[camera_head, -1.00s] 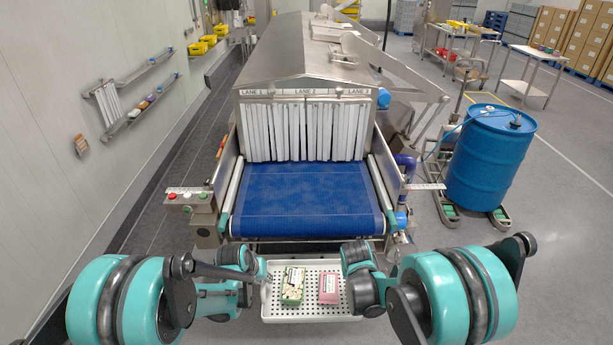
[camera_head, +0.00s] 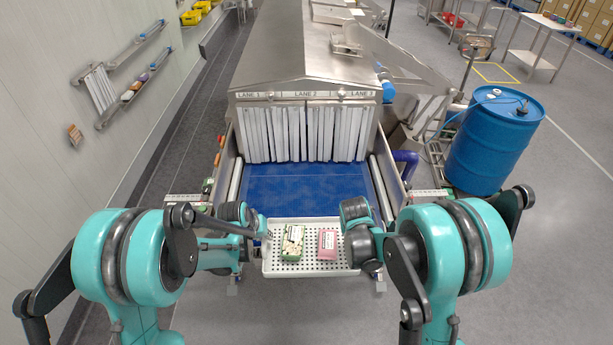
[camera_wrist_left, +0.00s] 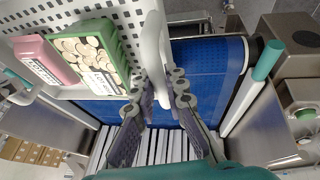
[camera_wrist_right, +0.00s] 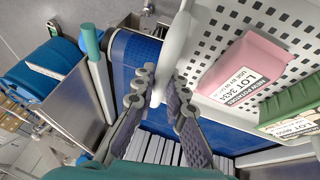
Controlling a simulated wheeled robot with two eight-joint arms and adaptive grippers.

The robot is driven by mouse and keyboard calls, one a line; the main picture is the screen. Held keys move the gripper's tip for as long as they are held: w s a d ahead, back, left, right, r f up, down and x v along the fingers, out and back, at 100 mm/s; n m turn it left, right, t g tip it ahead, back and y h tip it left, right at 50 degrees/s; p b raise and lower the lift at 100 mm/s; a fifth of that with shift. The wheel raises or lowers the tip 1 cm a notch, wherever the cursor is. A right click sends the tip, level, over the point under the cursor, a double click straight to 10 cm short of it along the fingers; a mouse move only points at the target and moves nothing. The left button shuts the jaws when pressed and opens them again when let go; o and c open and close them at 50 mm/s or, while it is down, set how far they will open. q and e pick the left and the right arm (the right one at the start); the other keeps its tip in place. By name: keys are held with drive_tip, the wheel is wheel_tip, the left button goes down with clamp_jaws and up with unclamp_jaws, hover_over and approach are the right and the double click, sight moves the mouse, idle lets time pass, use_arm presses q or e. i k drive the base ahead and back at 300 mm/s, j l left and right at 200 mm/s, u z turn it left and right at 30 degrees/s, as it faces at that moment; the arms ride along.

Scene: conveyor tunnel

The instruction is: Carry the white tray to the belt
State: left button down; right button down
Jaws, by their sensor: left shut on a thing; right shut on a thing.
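The white perforated tray (camera_head: 310,268) is held level between my two grippers, in front of and partly over the near end of the blue belt (camera_head: 305,190). It carries a green pack (camera_head: 292,243) and a pink pack (camera_head: 327,243), side by side. My left gripper (camera_wrist_left: 160,95) is shut on the tray's left handle (camera_wrist_left: 152,45). My right gripper (camera_wrist_right: 160,92) is shut on the right handle (camera_wrist_right: 174,50). In the head view both gripper tips are mostly hidden by my wrists. Whether the tray touches the belt cannot be told.
White strip curtains (camera_head: 305,133) hang across the tunnel mouth behind the belt, under lane labels. Side rails flank the belt. A blue drum (camera_head: 492,140) stands to the right. A control box with buttons (camera_head: 185,199) is at the left, partly behind my arm.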

sight(308, 190)
drive_tip(key=i, duration=1.05)
